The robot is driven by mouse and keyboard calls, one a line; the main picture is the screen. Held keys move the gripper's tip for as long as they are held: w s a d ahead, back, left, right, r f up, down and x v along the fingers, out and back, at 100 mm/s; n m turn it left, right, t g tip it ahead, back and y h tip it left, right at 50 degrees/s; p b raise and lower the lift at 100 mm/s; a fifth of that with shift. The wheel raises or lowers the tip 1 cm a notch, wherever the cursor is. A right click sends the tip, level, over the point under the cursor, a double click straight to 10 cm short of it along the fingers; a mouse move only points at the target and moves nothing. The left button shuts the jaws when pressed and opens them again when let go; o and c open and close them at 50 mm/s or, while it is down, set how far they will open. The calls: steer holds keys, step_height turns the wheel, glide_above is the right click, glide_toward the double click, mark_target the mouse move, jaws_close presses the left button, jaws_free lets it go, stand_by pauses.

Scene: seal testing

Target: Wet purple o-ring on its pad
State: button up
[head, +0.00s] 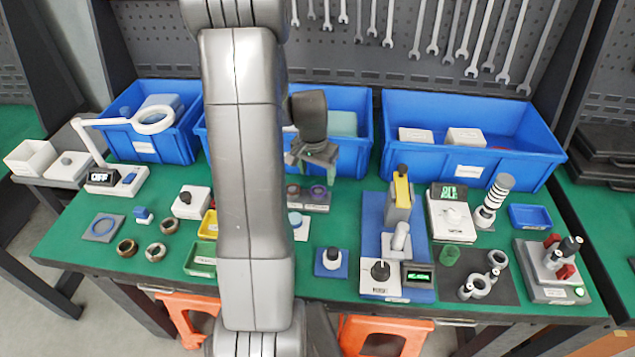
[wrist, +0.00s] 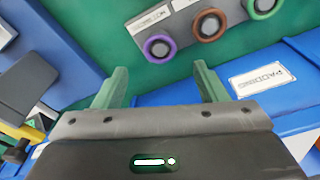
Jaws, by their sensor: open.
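The purple o-ring (wrist: 160,47) lies at one end of a grey holder (wrist: 185,30), beside a brown ring (wrist: 210,25) and a green ring (wrist: 263,8). In the head view the purple o-ring (head: 318,191) is at the holder's right end; my arm hides the left end. My gripper (wrist: 160,75) is open and empty, with green fingers apart. In the head view my gripper (head: 314,158) hangs above and behind the holder, near the middle blue bin. A blue round pad on a white base (head: 299,231) is partly behind my arm; I cannot tell whether it is the o-ring's pad.
Blue bins (head: 470,140) line the back of the green table. A blue-based fixture (head: 370,225) stands right of the holder. A small knob block (head: 331,262) stands in front.

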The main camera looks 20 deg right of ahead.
mark_target(319, 191)
steer(key=shift+w+d+f, duration=0.1)
steer(key=shift+d+f, duration=0.05)
steer(key=shift+f, duration=1.35)
steer(key=shift+w+d+f, duration=0.1)
steer(key=shift+f, duration=1.4)
steer(key=shift+c, duration=0.5)
steer(key=c, duration=1)
steer(key=shift+o, duration=1.1)
